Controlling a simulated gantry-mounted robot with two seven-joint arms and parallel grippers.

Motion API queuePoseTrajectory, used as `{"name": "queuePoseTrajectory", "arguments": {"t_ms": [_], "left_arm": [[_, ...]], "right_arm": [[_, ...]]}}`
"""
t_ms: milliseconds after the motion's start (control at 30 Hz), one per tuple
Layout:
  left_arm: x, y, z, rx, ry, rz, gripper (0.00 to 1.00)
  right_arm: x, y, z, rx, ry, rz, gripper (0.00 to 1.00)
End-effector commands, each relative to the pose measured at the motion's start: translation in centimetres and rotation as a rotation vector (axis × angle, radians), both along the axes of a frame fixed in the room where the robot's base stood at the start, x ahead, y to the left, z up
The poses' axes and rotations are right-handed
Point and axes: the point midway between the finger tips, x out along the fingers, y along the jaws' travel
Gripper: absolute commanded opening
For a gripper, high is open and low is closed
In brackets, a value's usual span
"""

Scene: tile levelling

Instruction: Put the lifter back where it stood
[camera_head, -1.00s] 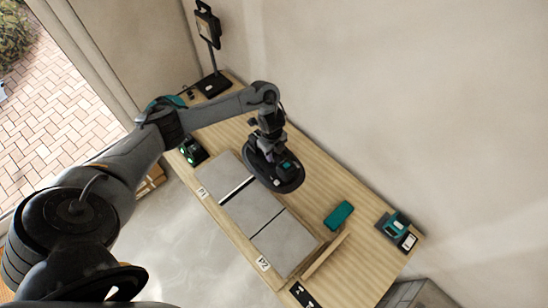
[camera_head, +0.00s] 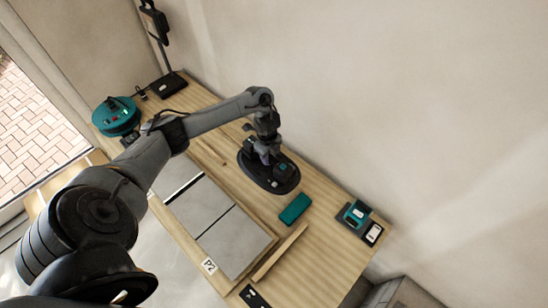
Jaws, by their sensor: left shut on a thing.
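My left gripper (camera_head: 265,139) points down and is shut on the lifter (camera_head: 284,181), a dark oval suction pad with a handle and a small teal part on top. The gripper and wrist hide part of the handle. The lifter is over bare wood on the wall side of the grey tiles, short of the teal block. I cannot tell whether its pad touches the table. Two grey tiles show, one (camera_head: 200,207) beside the other (camera_head: 235,243), with a dark gap beyond the first. My right gripper is not in view.
On the wooden table (camera_head: 325,262) lie a teal block (camera_head: 295,208), a wooden bar (camera_head: 279,252) and a teal device (camera_head: 356,214). A round teal machine (camera_head: 115,117) and a black stand (camera_head: 168,84) are at the far end. A P2 label (camera_head: 209,265) marks the near edge.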

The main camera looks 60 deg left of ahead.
Motion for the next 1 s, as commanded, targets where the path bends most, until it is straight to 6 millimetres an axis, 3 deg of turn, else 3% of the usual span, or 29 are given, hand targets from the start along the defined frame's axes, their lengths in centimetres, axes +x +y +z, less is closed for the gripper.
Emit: {"name": "queuePoseTrajectory", "arguments": {"t_ms": [1000], "left_arm": [[-0.3, 0.1, -5.9, 0.002, 0.006, 0.001, 0.00]], "right_arm": [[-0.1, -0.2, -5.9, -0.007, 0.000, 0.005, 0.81]]}}
